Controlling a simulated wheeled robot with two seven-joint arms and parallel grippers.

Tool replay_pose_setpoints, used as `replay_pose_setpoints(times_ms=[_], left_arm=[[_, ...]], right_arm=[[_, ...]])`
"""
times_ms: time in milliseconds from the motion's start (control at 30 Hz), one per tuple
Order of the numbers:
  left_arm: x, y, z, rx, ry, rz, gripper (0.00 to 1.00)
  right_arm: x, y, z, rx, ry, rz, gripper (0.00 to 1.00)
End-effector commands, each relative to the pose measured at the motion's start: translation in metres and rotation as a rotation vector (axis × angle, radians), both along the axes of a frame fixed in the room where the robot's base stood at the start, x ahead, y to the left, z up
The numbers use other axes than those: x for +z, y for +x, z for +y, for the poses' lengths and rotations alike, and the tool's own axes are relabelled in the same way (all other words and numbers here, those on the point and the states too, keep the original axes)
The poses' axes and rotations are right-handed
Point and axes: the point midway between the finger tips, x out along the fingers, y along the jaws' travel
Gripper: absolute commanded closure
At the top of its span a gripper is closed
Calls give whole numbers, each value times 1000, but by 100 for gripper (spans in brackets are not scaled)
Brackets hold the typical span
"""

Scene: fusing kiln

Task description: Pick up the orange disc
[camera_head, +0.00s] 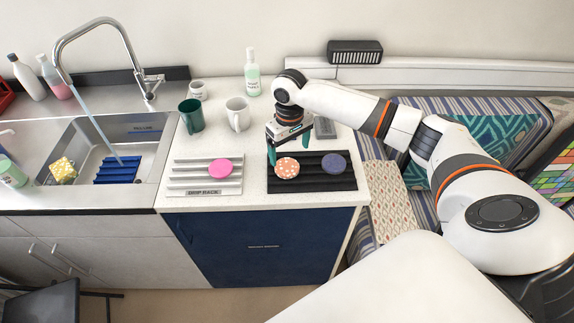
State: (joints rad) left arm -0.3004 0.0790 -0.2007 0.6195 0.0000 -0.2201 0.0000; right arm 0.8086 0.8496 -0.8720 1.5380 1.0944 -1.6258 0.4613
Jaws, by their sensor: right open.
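The orange disc (287,168), with pale spots, lies on the left part of a black ribbed rack (322,183) on the white counter. A dark blue disc (335,163) lies on the same rack to its right. My right gripper (276,152) is open, with teal fingers pointing down. Its fingertips are just behind and above the orange disc. I cannot tell whether they touch it. My right arm comes in from the right. My left gripper is not in view.
A white drip rack (206,189) with a pink disc (220,168) is to the left. Behind stand a green mug (191,115), a white mug (238,114) and a bottle (252,73). A sink (75,170) with running tap is further left. The counter's front edge is close to the racks.

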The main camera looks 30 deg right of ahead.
Motion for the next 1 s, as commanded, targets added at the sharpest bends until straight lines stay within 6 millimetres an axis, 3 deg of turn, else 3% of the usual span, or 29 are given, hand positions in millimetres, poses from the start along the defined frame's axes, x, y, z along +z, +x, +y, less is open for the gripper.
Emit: replay_pose_setpoints(times_ms=[167, 433, 733, 1000], left_arm=[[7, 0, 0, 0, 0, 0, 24], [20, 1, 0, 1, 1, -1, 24], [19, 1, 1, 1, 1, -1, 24], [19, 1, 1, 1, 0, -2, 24]], right_arm=[[-12, 1, 2, 0, 2, 1, 11], [-50, 4, 5, 2, 1, 1, 11], [-57, 4, 4, 2, 0, -2, 11], [-57, 4, 4, 2, 0, -2, 54]])
